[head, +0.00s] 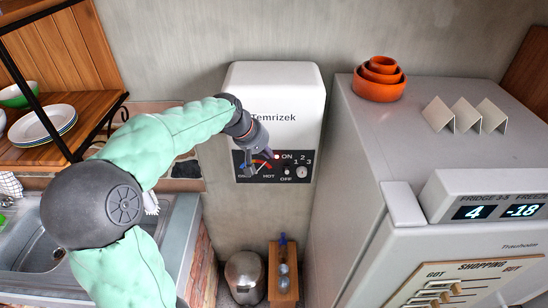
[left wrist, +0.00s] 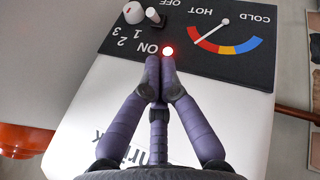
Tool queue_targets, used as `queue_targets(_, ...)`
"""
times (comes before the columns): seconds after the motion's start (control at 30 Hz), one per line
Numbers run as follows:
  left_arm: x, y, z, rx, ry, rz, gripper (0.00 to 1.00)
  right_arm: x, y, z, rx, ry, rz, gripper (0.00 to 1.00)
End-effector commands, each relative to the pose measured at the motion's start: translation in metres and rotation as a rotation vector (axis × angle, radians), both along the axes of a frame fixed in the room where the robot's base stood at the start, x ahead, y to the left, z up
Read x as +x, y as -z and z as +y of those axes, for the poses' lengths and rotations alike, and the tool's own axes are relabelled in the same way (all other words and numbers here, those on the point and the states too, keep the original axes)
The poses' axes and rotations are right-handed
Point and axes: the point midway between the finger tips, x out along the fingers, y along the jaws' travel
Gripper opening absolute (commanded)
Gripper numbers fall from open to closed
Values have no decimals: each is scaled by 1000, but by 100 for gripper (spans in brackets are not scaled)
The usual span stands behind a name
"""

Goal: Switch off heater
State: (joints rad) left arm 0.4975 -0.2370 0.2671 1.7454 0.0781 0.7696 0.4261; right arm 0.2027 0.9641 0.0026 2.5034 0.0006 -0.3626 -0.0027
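The white heater (head: 275,90) hangs on the wall in the head view, with a dark control panel (head: 245,172) on its lower front. In the left wrist view the panel (left wrist: 120,40) appears upside down, with a lit red lamp (left wrist: 168,51) by ON. A small white switch (left wrist: 153,15) stands between ON and OFF; its exact position is unclear. A round knob (left wrist: 133,12) with a red mark is beside it. The gauge needle (left wrist: 210,31) points to the red, hot end. My left gripper (left wrist: 160,62) has its fingertips together, empty, in front of the panel near the lamp. My right gripper is not in view.
A fridge (head: 440,100) with orange bowls (head: 379,80) on top stands close on the right. At left are a sink (head: 40,250) and a wooden shelf with plates (head: 42,125). A metal bin (head: 245,275) stands below the heater.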

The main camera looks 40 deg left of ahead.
Motion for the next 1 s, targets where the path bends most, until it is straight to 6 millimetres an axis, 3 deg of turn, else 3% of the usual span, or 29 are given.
queue_targets(0.5, 41, 67, -7, -1, 2, 3, 0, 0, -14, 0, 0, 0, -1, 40)
queue_targets(1.0, 48, 79, -7, 0, 0, 0, 0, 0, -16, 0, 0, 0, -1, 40)
